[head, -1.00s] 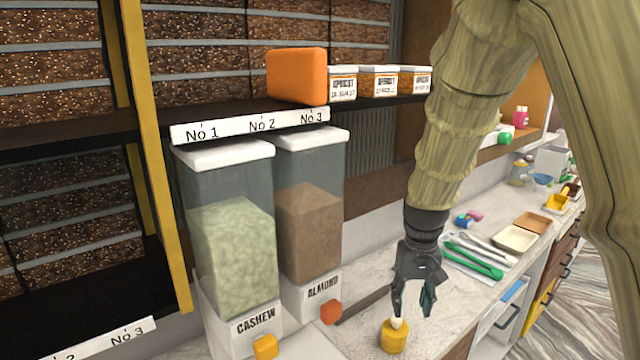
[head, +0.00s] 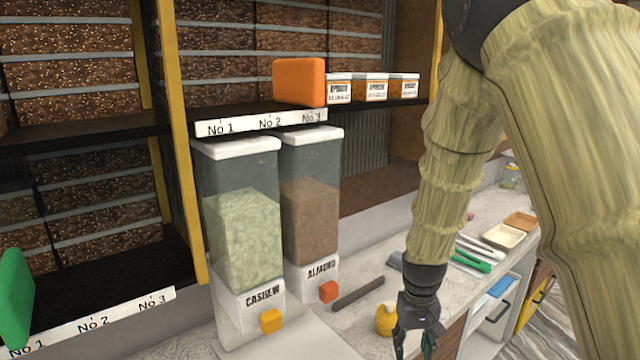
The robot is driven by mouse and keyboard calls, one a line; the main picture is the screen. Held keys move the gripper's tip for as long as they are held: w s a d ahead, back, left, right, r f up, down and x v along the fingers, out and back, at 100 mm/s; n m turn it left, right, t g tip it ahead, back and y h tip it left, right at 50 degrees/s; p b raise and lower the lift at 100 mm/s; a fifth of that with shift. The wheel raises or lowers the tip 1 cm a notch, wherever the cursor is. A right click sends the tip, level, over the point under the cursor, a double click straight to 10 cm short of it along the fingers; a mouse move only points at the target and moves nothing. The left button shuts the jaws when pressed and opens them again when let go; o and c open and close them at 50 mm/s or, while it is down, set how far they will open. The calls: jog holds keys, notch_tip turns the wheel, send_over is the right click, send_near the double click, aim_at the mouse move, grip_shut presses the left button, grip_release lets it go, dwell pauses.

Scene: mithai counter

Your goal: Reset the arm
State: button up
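My gripper (head: 414,346) hangs down at the lower right, near the front edge of the counter (head: 375,275). Its two dark fingers are spread apart with nothing visible between them. The lowest part of the fingers is at the bottom edge of the picture. My arm, in a wrinkled yellowish sleeve, covers much of the right side. A small yellow rounded object (head: 385,320) stands on the counter just left of the gripper and apart from it, partly behind the fingers.
Cashew (head: 243,225) and almond (head: 309,210) dispensers stand left. A dark bar (head: 358,293) lies beside them. An orange block (head: 299,82) and apricot boxes (head: 376,88) sit on the shelf above. Tongs (head: 470,262) and trays (head: 503,236) lie right.

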jog(key=s+d+f, duration=0.1)
jog(key=s+f, duration=0.2)
jog(key=f, duration=0.4)
jog(key=s+d+f, duration=0.1)
jog(key=s+f, duration=0.2)
jog(key=f, duration=0.4)
jog(key=s+f+b, duration=0.1)
jog(key=s+f, duration=0.9)
jog(key=s, duration=0.3)
jog(key=s+f+b, duration=0.1)
jog(key=s+f, duration=0.9)
jog(key=s, duration=0.4)
jog(key=shift+s, duration=0.1)
